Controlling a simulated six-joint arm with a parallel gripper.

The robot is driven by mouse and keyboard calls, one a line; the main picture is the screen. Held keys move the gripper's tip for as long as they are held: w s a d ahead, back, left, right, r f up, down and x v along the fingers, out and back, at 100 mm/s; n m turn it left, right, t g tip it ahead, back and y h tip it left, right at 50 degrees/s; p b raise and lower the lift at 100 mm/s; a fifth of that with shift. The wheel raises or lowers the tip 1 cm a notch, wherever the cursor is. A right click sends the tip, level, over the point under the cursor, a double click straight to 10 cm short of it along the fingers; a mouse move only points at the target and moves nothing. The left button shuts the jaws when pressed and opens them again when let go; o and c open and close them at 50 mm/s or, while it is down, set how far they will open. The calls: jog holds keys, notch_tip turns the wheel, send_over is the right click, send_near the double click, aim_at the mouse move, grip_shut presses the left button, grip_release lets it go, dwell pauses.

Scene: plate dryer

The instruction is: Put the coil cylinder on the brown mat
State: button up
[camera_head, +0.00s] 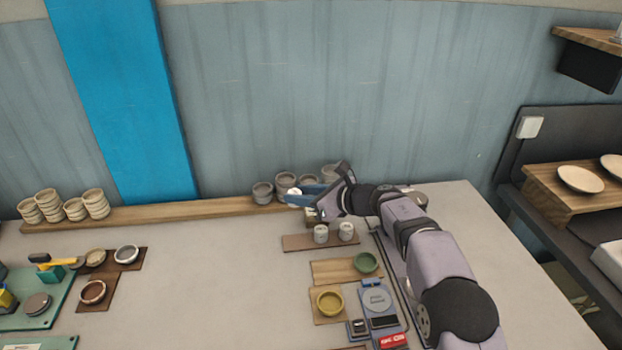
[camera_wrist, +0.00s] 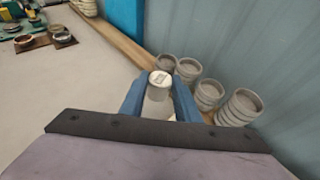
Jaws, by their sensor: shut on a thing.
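My gripper (camera_head: 298,197) is at the back of the table, beside the grey stacked bowls, its blue fingers pointing left. It is shut on a pale cylinder (camera_wrist: 161,80), which I take to be the coil cylinder. Its round top shows between the fingers in the wrist view; its lower part is partly hidden. A narrow brown mat (camera_head: 299,243) lies in front of my gripper, with two small white cylinders (camera_head: 321,234) (camera_head: 346,231) standing on its right part. Another dark brown mat (camera_head: 113,275) at the left holds several small bowls.
Grey stacked bowls (camera_head: 263,192) stand on the wooden shelf board (camera_head: 180,212) along the wall, close to my gripper. A yellow bowl (camera_head: 330,303), a green bowl (camera_head: 366,262) and a blue scale (camera_head: 380,322) are nearer. The table's middle (camera_head: 220,280) is clear.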

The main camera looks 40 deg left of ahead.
jog(key=shift+s+d+f+n+g+p, duration=0.1)
jog(key=shift+s+d+f+n+g, duration=0.25)
jog(key=shift+s+n+g, duration=0.25)
jog(key=shift+s+d+f+n+g+p, duration=0.1)
jog(key=shift+s+d+f+n+g, duration=0.25)
jog(key=shift+s+n+g, duration=0.3)
jog(key=shift+s+d+f+n+g+p, duration=0.1)
jog(key=shift+s+d+f+n+g, duration=0.1)
jog(key=shift+s+d+n+g, duration=0.4)
jog(key=shift+a+f, duration=0.15)
jog(key=shift+a, duration=0.1)
jog(key=shift+f+b, duration=0.85)
jog(key=shift+f, duration=2.45)
jog(key=shift+f+b, duration=0.6)
jog(key=shift+b, duration=0.05)
jog(key=o, duration=1.6)
jog(key=shift+c, duration=0.2)
jog(key=shift+r, duration=0.1)
